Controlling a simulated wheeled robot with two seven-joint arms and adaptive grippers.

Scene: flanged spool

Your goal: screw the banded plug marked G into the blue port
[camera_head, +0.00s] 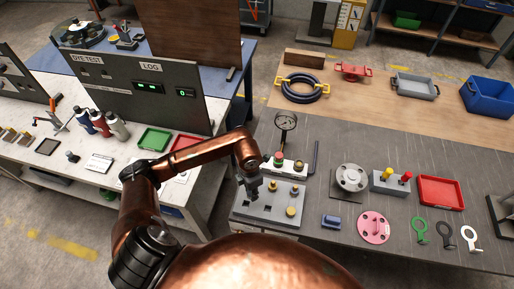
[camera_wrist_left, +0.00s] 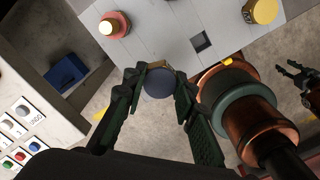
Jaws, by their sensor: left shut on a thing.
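My left gripper (camera_head: 252,190) points down over the left part of the grey plate (camera_head: 245,209). In the left wrist view its fingers (camera_wrist_left: 158,88) are shut on a round plug (camera_wrist_left: 159,84) with a dark blue-grey face and a tan side. I cannot read a letter on it, nor tell whether it touches the plate. I cannot make out the blue port. My right gripper (camera_wrist_left: 296,80) appears open and empty, away from the plate.
A small blue block (camera_head: 331,222), a pink flanged disc (camera_head: 374,228), a grey flange (camera_head: 350,179) and a red tray (camera_head: 440,192) lie to the right.

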